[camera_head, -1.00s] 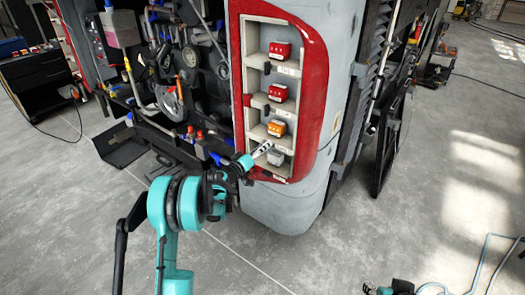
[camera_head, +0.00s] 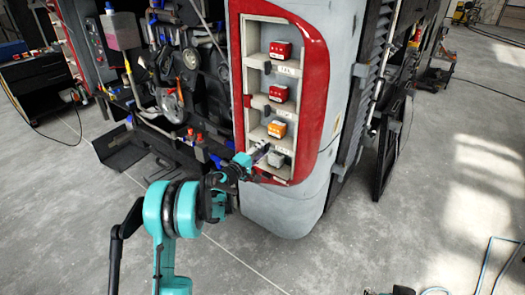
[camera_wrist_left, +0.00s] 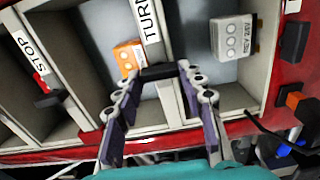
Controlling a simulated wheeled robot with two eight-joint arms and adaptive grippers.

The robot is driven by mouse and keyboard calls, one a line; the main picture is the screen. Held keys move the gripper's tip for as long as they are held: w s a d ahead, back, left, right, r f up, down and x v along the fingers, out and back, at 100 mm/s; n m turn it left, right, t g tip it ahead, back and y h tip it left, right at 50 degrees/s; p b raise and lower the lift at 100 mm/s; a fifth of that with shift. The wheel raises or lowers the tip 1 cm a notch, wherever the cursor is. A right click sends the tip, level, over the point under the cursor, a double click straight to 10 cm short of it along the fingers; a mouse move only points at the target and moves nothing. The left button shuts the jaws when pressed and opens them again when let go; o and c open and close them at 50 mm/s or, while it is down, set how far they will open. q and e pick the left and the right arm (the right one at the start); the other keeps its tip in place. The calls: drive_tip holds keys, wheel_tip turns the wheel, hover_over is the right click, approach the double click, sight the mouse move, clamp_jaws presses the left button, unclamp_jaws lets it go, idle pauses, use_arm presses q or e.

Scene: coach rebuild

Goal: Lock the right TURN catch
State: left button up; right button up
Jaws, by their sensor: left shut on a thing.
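The orange TURN module (camera_head: 277,128) sits in a shelf bay of the red-framed panel. It also shows in the wrist view (camera_wrist_left: 128,58), beside the white TURN label (camera_wrist_left: 151,22). A dark catch (camera_wrist_left: 158,72) lies at the near end of the label strip. My left gripper (camera_head: 262,148) reaches the panel's left side below the orange module. In the wrist view its fingers (camera_wrist_left: 158,80) are shut on the dark catch, one at each end. The fingers partly hide the catch, and its exact turn is hard to tell.
A grey module (camera_wrist_left: 232,38) sits in the neighbouring bay. Two red modules (camera_head: 280,50) (camera_head: 278,93) are in the upper bays. Another dark catch (camera_wrist_left: 50,98) is near the STOP label (camera_wrist_left: 27,50). Cluttered hoses and parts (camera_head: 180,60) stand left of the panel.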

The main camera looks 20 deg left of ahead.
use_arm(q)
drive_tip(key=shift+n, duration=0.3)
drive_tip(key=o, duration=1.2)
drive_tip(key=shift+c, duration=0.2)
drive_tip(key=v, duration=1.2)
